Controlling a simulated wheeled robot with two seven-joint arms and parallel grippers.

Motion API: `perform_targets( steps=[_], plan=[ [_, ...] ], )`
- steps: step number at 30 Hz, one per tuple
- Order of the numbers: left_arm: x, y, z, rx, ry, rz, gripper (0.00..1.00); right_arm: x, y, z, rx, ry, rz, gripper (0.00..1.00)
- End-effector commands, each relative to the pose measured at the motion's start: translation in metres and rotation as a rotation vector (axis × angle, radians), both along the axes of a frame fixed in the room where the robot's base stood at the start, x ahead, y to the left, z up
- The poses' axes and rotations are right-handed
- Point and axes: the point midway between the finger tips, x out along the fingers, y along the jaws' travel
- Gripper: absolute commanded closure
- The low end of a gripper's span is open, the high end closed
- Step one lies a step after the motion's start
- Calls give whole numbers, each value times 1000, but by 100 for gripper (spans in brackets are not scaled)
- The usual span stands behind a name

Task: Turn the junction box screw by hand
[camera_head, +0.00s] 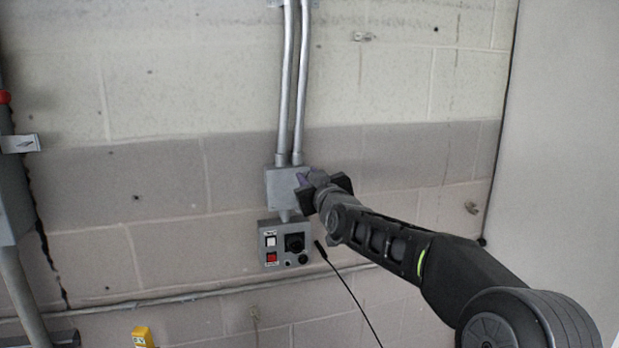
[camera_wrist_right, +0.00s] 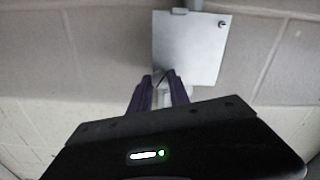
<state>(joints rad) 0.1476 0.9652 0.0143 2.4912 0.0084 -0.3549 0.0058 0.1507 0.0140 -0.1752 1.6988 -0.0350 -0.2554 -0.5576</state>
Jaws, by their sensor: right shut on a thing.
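The grey junction box (camera_head: 279,188) is mounted on the block wall below two metal conduits. Its flat cover (camera_wrist_right: 188,48) fills the top middle of the right wrist view. One screw (camera_wrist_right: 222,22) shows at the cover's upper right corner in that view. My right gripper (camera_head: 304,181) is at the box's upper right corner in the head view. Its purple fingers (camera_wrist_right: 160,88) are shut at the opposite corner of the cover in the wrist view, on the junction box screw, which they hide. My left gripper is not in view.
Two conduits (camera_head: 289,90) run up from the box. A control box (camera_head: 285,243) with white and red buttons hangs just below it. A black cable (camera_head: 348,290) hangs to the right, under my arm. A yellow object (camera_head: 142,337) is at the bottom left.

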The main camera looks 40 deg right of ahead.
Motion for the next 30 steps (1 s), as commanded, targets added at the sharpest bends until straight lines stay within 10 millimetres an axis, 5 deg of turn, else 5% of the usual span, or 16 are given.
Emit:
perform_targets(
  steps=[8,9,17,30],
  plan=[
    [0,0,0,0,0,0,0,0,0,-1,0,1,1,100],
    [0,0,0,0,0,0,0,0,0,-1,0,1,1,76],
    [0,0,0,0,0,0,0,0,0,0,1,1,0,55],
    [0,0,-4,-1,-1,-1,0,-13,4,0,2,-3,1,55]
  ],
)
